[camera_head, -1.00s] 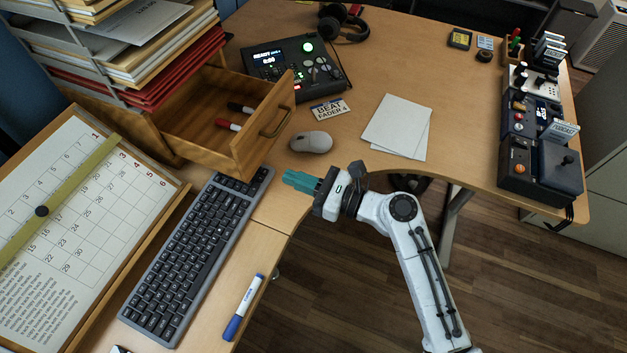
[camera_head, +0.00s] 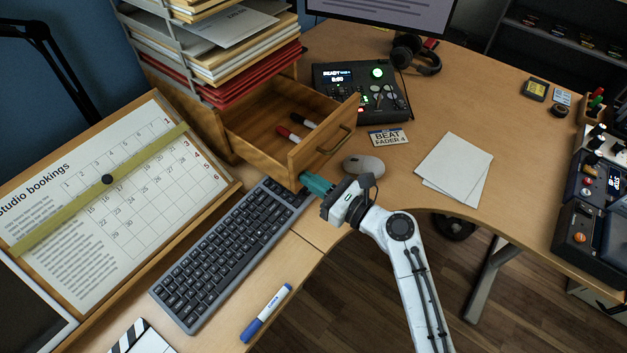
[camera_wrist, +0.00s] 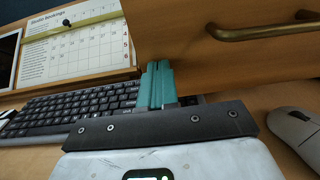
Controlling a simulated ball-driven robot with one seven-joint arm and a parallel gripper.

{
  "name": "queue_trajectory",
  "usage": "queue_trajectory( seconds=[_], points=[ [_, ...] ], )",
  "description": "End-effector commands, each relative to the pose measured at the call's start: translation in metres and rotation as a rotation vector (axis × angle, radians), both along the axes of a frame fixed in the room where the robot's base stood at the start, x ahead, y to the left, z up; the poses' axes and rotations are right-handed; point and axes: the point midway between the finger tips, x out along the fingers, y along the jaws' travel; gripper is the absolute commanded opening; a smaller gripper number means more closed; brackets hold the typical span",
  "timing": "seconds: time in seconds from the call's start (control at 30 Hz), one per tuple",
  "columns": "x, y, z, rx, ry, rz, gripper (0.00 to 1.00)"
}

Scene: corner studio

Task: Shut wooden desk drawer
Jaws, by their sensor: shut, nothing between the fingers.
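The wooden desk drawer (camera_head: 296,158) stands pulled out of its wooden housing under the paper trays. Two markers, one red (camera_head: 287,134) and one dark (camera_head: 303,120), lie inside it. Its front has a brass handle (camera_head: 334,139), which also shows at the upper right in the wrist view (camera_wrist: 262,32). My gripper (camera_head: 313,184) is shut and empty, with teal fingers, at the lower left part of the drawer front. In the wrist view the fingers (camera_wrist: 157,85) point at the drawer front near its left edge. I cannot tell whether they touch it.
A keyboard (camera_head: 226,255) lies left of my gripper and a grey mouse (camera_head: 363,165) lies to its right. A marker (camera_head: 266,312) lies near the desk's front edge. White sheets (camera_head: 454,168) lie to the right.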

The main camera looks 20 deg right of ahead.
Motion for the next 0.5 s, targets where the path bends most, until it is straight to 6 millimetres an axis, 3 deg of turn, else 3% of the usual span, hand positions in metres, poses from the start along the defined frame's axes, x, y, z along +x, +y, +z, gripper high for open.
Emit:
queue_trajectory(
  seconds=[0.27, 0.5],
  points=[
    [0.022, 0.016, 0.002, -0.001, -0.002, 0.002, 0.0],
    [0.067, 0.049, 0.002, 0.0, -0.003, 0.004, 0.0]
  ],
)
